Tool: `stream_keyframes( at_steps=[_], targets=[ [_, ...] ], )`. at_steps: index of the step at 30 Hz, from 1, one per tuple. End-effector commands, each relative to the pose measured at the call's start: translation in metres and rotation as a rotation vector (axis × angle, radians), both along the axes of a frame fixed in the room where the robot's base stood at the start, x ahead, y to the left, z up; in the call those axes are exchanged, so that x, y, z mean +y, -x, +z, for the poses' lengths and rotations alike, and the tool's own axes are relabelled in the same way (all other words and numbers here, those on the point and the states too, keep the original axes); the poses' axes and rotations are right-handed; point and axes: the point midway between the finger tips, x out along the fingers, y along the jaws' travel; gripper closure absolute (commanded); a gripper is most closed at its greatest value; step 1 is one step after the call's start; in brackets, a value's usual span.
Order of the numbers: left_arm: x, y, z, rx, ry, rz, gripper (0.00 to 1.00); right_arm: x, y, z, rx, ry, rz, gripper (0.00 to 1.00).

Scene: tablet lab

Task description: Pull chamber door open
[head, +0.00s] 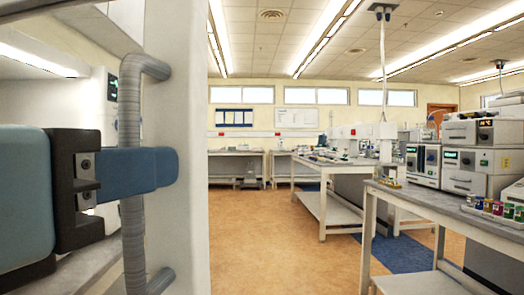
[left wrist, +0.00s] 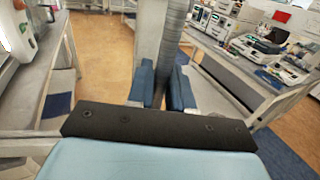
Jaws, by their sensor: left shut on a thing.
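The chamber door (head: 178,120) is a tall pale panel in the left part of the head view. Its grey ribbed handle (head: 130,105) runs upright with bent ends. My left gripper (head: 150,170) reaches in from the left with its blue fingers across the handle, shut on it. In the left wrist view the handle (left wrist: 172,40) rises between the two blue fingers of the left gripper (left wrist: 162,90). How far the door stands open is unclear. My right gripper is not in view.
A white machine with a small dark display (head: 112,86) is behind the handle at left. A bench (head: 430,205) with instruments stands at right, and another table (head: 325,170) stands farther back. Brown floor (head: 265,240) lies clear in the middle.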

Motion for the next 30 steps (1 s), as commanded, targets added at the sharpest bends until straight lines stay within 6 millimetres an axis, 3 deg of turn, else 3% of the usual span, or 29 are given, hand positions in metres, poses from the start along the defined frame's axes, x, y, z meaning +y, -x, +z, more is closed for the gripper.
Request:
stream_keyframes(
  at_steps=[16,17,19,30],
  targets=[
    [0.002,0.008,-0.001,-0.003,-0.001,-0.022,1.0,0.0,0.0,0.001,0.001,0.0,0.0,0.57],
    [0.002,0.008,-0.001,-0.003,-0.001,-0.022,0.75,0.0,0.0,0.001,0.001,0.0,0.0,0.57],
    [0.002,0.008,-0.001,-0.003,-0.001,-0.022,0.64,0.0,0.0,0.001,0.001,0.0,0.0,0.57],
    [0.005,0.014,0.0,-0.002,0.0,-0.021,0.64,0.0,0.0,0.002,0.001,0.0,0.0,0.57]
  ],
)
